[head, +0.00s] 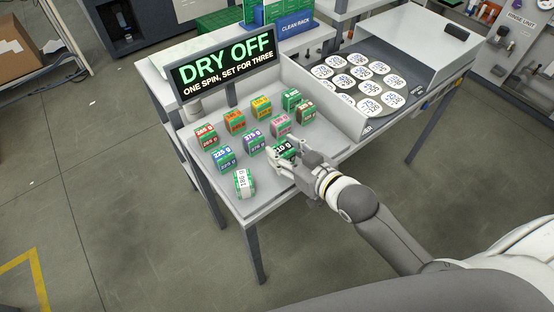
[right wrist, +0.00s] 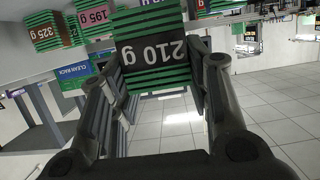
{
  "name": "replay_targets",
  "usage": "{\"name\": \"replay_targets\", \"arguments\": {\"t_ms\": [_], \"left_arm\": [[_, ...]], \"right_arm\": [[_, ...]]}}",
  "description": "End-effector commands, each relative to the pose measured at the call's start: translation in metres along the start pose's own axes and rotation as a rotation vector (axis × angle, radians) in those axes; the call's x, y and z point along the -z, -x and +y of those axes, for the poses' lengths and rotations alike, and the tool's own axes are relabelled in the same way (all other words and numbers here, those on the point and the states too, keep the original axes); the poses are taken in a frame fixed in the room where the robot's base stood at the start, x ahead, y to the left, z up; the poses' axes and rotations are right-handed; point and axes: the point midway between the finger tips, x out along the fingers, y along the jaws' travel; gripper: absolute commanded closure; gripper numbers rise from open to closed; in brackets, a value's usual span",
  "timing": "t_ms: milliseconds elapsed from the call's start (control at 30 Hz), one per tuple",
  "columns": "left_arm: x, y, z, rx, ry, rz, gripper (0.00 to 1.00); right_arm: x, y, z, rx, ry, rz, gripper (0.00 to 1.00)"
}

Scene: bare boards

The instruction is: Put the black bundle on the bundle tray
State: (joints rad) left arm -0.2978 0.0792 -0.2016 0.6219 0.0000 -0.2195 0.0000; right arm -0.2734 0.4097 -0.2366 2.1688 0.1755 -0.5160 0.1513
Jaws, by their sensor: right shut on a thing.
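The black bundle (head: 284,148) is a green-banded block with a black "210 g" label. In the right wrist view the black bundle (right wrist: 152,52) sits between the two fingers, its label upside down. My right gripper (head: 293,158) is shut on it at the right front part of a light grey tray (head: 212,181), which holds several other bundles. The fingers partly hide the bundle in the head view; I cannot tell whether it touches the tray. My left gripper is not in view.
Close by stand the pink bundle (head: 281,126), the purple bundle (head: 254,143) and the brown bundle (head: 305,110). A white-labelled bundle (head: 244,183) is at the front corner. The "DRY OFF" sign (head: 223,66) rises behind. A dark tray (head: 323,94) with white discs is at right.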

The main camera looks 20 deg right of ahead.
Motion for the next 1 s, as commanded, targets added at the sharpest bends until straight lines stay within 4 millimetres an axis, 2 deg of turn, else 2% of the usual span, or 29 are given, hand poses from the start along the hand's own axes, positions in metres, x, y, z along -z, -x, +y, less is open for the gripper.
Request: {"name": "replay_targets", "arguments": {"t_ms": [100,333,533,933,967,1000], "left_arm": [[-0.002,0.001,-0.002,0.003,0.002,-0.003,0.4],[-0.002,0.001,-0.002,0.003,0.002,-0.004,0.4],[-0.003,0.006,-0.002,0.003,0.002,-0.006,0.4],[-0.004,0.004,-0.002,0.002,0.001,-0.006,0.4],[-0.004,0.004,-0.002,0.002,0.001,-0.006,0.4],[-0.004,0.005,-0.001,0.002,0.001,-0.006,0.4]], "right_arm": [[-0.009,-0.017,-0.003,-0.001,0.001,0.005,0.87],[-0.02,-0.033,-0.007,0.0,0.0,0.005,0.87],[-0.045,-0.039,-0.007,-0.001,0.001,0.003,0.87],[-0.051,-0.041,-0.007,0.0,0.001,0.005,0.87],[-0.053,-0.041,-0.007,0.0,0.001,0.002,0.54],[-0.052,-0.041,-0.007,0.0,0.001,0.002,0.49]]}}
